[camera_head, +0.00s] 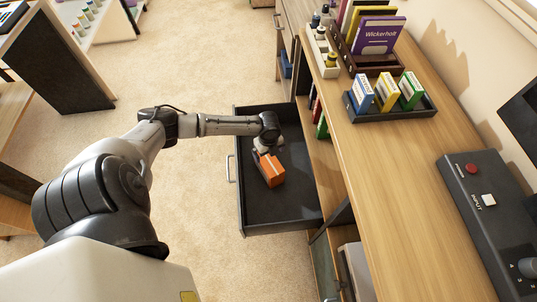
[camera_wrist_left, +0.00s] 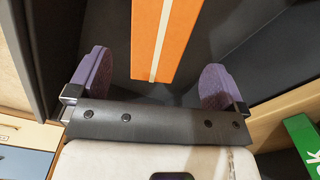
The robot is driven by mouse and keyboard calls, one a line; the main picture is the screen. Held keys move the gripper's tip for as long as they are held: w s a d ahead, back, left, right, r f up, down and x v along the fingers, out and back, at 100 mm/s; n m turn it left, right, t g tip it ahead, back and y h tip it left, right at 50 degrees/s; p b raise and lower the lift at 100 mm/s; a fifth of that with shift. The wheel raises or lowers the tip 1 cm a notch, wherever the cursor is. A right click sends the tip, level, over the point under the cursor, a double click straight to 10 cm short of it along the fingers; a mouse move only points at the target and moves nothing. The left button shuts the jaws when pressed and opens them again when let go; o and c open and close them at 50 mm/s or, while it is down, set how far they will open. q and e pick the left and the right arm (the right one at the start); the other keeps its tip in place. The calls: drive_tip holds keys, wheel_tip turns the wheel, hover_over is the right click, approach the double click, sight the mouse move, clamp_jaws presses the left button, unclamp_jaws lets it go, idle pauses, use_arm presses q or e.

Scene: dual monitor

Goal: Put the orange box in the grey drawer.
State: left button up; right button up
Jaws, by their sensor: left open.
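The orange box (camera_head: 271,170), with a pale stripe, is inside the open grey drawer (camera_head: 280,218), near the middle of its floor in the head view. The left wrist view shows the orange box (camera_wrist_left: 166,38) upright in the picture, ahead of and between the fingers. My left gripper (camera_head: 265,152) is over the drawer at the far end of the box. In the left wrist view its two purple fingers (camera_wrist_left: 155,88) are spread wide, with gaps on both sides of the box. The drawer's dark floor and wall (camera_wrist_left: 55,40) surround the box there. My right gripper is not in view.
The wooden desk (camera_head: 400,165) stands right of the drawer, holding a dark tray of small boxes (camera_head: 390,100), a purple book (camera_head: 378,35) and a control panel (camera_head: 490,205). Books (camera_head: 320,122) stand on a shelf beside the drawer. Carpet (camera_head: 200,75) is clear to the left.

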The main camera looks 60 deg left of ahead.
use_arm(q)
wheel_tip(320, 180, up, 3)
drive_tip(key=shift+r+p, duration=0.1)
drive_tip(key=shift+p, duration=0.45)
drive_tip(key=s+d+n+t+h, duration=0.1)
drive_tip(key=s+d+n, duration=0.3)
drive_tip(key=d, duration=0.8)
drive_tip(key=s+d+n+t+h, duration=0.1)
drive_tip(key=s+d+n, duration=0.1)
drive_tip(key=s+d, duration=0.65)
drive_tip(key=s+d+r+n+t+y, duration=0.1)
drive_tip(key=s+d+r+n, duration=0.3)
drive_tip(key=r+n, duration=0.3)
drive_tip(key=s+n, duration=0.1)
drive_tip(key=n, duration=0.1)
drive_tip(key=shift+s+d+r+n+t+y, duration=0.2)
drive_tip(key=shift+r+n+t+y, duration=0.1)
drive_tip(key=shift+r+n+y, duration=0.1)
drive_tip(key=shift+w, duration=0.1)
